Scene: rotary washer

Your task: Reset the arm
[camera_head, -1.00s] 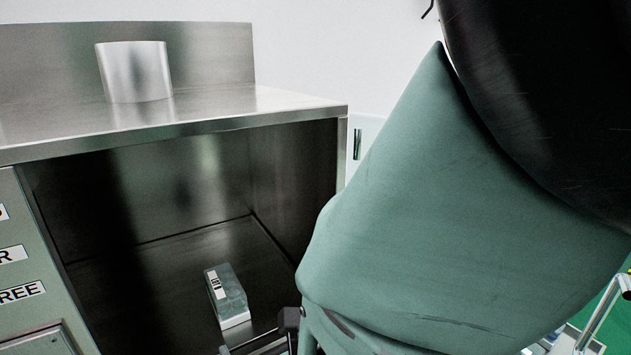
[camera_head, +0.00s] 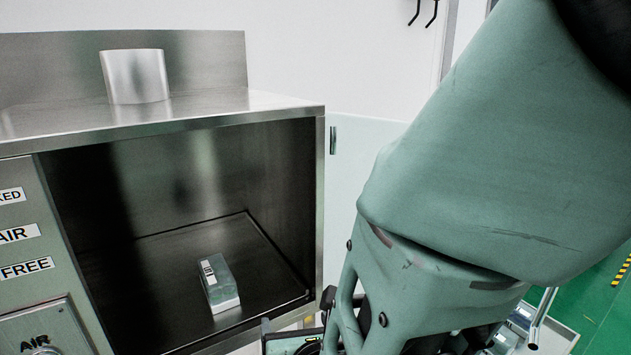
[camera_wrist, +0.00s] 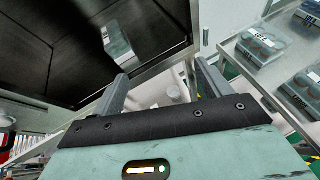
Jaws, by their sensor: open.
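My gripper (camera_wrist: 160,88) shows in the wrist view with its two fingers spread apart and nothing between them. It is just outside the front edge of the open steel chamber (camera_head: 180,215). My green arm fills the right of the head view and hides most of the gripper there. A small labelled box (camera_head: 219,283) with a grey-green top and white base sits on the chamber floor. It also shows in the wrist view (camera_wrist: 118,44), beyond the left finger and apart from it.
An open door (camera_head: 355,190) stands at the chamber's right side. A steel cylinder (camera_head: 135,76) is on the chamber's top. In the wrist view, several labelled boxes (camera_wrist: 262,45) sit on a metal cart at the right. Green floor (camera_head: 590,300) shows at the far right.

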